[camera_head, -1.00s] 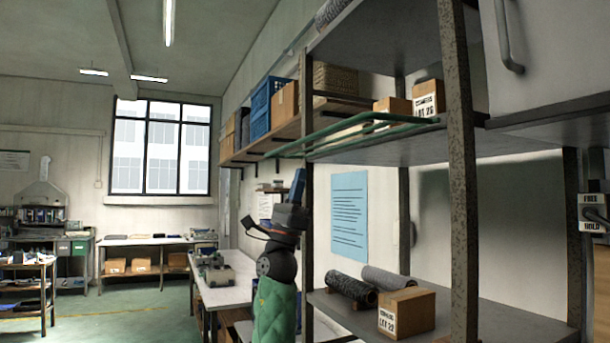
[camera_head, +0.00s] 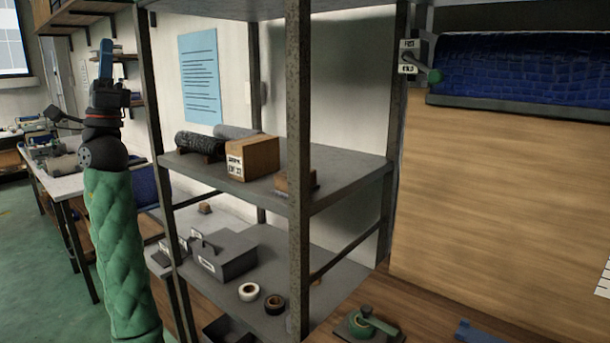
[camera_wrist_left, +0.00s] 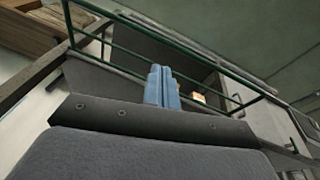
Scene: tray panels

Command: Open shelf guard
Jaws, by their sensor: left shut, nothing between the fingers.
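The shelf guard (camera_wrist_left: 68,25), a frame of thin green rails, shows in the left wrist view above and beyond my fingers. In the head view it is out of the picture. My left gripper (camera_head: 105,60) stands upright at the left of the head view, left of the shelf rack's front post. In the left wrist view its blue fingers (camera_wrist_left: 162,87) are together with nothing between them. They look apart from the green rails, though the depth is hard to judge. My right gripper is not in view.
The metal rack (camera_head: 299,150) holds a cardboard box (camera_head: 252,158), dark rolls (camera_head: 199,145), a grey toolbox (camera_head: 222,255) and tape rolls. A labelled lever plate (camera_head: 408,57) is on the right post. A wooden panel with a blue roll (camera_head: 520,65) stands right.

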